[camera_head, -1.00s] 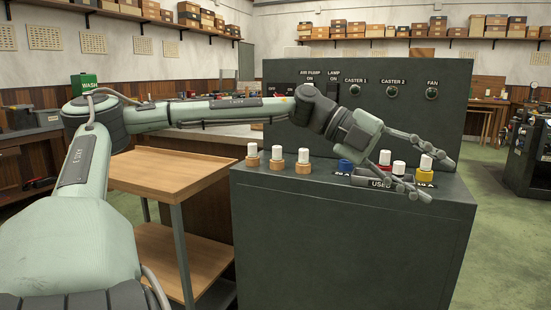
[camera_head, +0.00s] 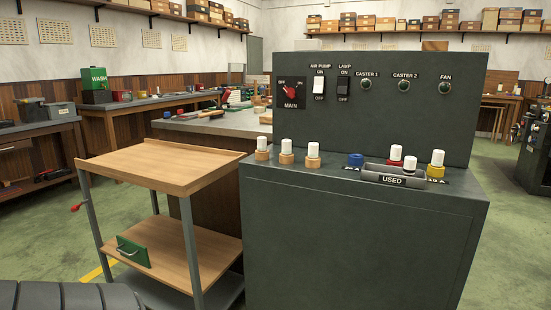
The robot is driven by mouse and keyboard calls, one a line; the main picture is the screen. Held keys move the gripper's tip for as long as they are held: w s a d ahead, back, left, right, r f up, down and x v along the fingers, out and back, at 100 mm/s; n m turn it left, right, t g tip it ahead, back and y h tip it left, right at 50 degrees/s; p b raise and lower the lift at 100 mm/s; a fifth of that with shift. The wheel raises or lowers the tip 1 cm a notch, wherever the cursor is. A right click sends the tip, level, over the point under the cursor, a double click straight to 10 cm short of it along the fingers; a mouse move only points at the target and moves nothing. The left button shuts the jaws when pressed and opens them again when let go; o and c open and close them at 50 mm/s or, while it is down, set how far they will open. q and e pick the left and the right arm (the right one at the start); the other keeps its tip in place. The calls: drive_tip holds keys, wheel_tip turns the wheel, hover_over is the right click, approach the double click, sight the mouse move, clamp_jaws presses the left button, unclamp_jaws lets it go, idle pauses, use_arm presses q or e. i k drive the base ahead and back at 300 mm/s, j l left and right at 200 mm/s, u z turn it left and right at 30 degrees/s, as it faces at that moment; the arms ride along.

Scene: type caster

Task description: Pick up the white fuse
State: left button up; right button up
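Several white-topped fuses stand on the dark green cabinet. Three sit on tan wooden bases at the left: the left fuse (camera_head: 262,144), the middle fuse (camera_head: 286,147) and the right fuse (camera_head: 313,151). At the right, one white top stands over a red base (camera_head: 395,154) and another over a yellow base (camera_head: 437,160). A white fuse (camera_head: 409,164) is upright at the grey tray labelled USED (camera_head: 390,179); its lower part is hidden. A blue base (camera_head: 355,159) has no white top. Neither gripper is in view.
The cabinet (camera_head: 350,240) carries an upright panel with switches and lamps (camera_head: 380,100). A wooden cart (camera_head: 160,165) stands at its left, its top empty, with a green object (camera_head: 132,252) on the lower shelf. The cabinet top's front strip is clear.

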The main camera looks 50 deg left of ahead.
sight(287, 143)
drive_tip(key=u, duration=1.65)
drive_tip(key=i+l+u, duration=0.1)
drive_tip(key=i+l, duration=0.25)
drive_tip(key=i, duration=0.25)
drive_tip(key=i+l+u, duration=0.15)
drive_tip(key=i+l, duration=0.25)
drive_tip(key=i, duration=0.2)
